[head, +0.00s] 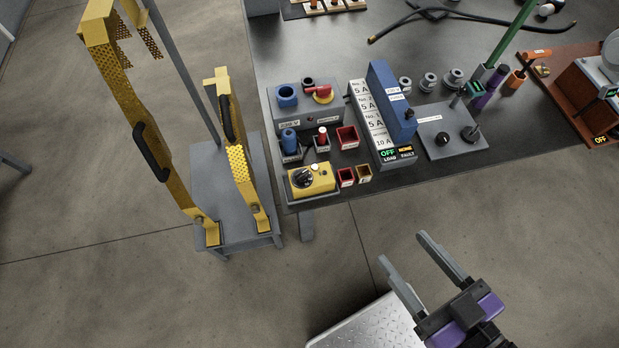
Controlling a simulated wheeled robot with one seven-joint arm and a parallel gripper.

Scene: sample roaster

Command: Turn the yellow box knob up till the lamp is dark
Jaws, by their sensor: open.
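The yellow box (323,178) sits at the table's front left corner, in the head view. Its black round knob (302,178) is on the left part of its top. A small pale, whitish lamp (315,167) is on the box top, right of the knob; I cannot tell surely whether it is lit. My gripper (406,257) is open and empty, over the floor in front of the table. It is below and right of the yellow box in the picture, well apart from it.
Small red (346,177) and yellow (364,173) bins stand right of the box. Behind it are a blue plug (289,139) and a grey socket box (326,116). Yellow perforated frames (236,155) stand left of the table.

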